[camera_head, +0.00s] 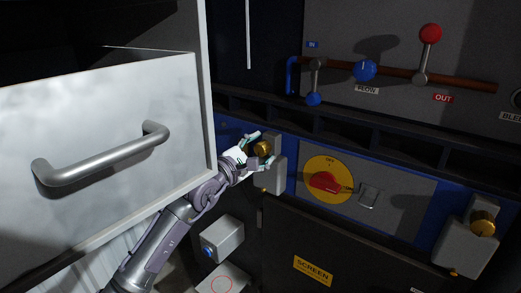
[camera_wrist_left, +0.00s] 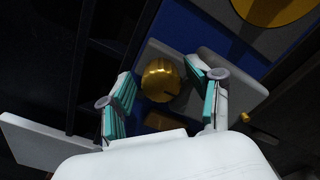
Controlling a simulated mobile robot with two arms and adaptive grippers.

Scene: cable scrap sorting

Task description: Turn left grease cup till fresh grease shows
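The left grease cup (camera_head: 263,148) is a round brass knob on a pale grey housing (camera_head: 271,178). My left gripper (camera_head: 258,152) is at it, with its fingers on either side. In the left wrist view the brass cup (camera_wrist_left: 160,80) sits between the two teal-padded fingers (camera_wrist_left: 165,95). Gaps show between cup and pads, so the gripper looks open around it; contact cannot be told. A small brass nub (camera_wrist_left: 245,117) sticks out of the housing; no grease can be made out there. The right grease cup (camera_head: 482,223) stands on its own housing at the far right. My right gripper is not in view.
A large white drawer (camera_head: 100,110) with a metal handle (camera_head: 100,160) stands out at left, close to my left arm. A yellow rotary switch with a red knob (camera_head: 325,182) is right of the cup. Levers on a rod (camera_head: 390,76) are above. Grey boxes (camera_head: 222,238) sit below.

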